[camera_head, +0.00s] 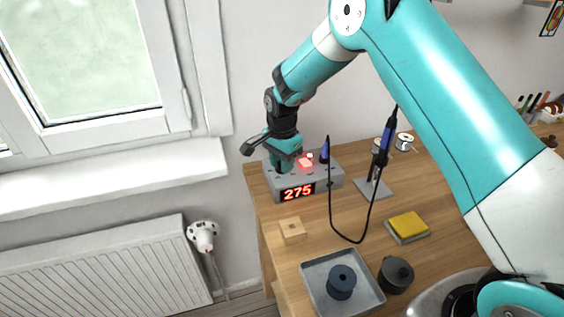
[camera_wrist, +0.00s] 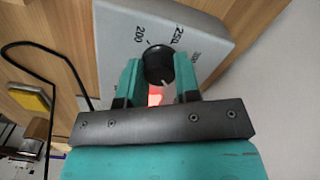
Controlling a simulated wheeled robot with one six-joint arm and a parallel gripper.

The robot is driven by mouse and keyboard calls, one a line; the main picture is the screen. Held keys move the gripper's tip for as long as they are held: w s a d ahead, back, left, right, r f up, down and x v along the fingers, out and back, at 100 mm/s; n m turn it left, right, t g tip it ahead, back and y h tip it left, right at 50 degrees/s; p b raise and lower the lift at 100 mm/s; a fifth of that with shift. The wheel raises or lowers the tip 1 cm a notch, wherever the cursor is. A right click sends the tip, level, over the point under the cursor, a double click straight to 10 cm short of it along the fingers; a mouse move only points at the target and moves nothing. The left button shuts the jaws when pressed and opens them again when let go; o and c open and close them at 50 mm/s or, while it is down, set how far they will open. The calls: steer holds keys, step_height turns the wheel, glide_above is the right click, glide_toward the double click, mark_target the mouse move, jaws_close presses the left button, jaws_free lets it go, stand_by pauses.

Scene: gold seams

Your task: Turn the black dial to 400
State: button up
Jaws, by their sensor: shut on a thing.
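The grey soldering station (camera_head: 328,181) stands on the wooden desk by the wall. Its red display (camera_head: 298,191) reads 275. In the wrist view, the black dial (camera_wrist: 158,62) sits on the grey panel (camera_wrist: 205,28), with the marks 200 and 250 readable beside it and another mark partly seen. My gripper (camera_wrist: 158,74) is shut on the dial, one teal finger on each side. In the head view my gripper (camera_head: 284,160) points down at the station's left part and hides the dial. A red glow shows on the station beside the gripper.
A soldering iron (camera_head: 384,140) stands in its holder to the right, its black cable looping over the desk. A yellow sponge (camera_head: 408,225), a grey tray (camera_head: 316,272) with a dark spool, a round black pot (camera_head: 396,274) and a small wooden block (camera_head: 292,230) lie nearer.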

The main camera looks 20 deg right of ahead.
steer(key=m, duration=0.3)
steer(key=shift+m, duration=2.1)
steer(key=o, duration=0.9)
steer(key=shift+r, duration=0.15)
step_height(320, 180, up, 17)
steer(key=shift+r+b, duration=0.1)
steer(key=shift+b, duration=0.9)
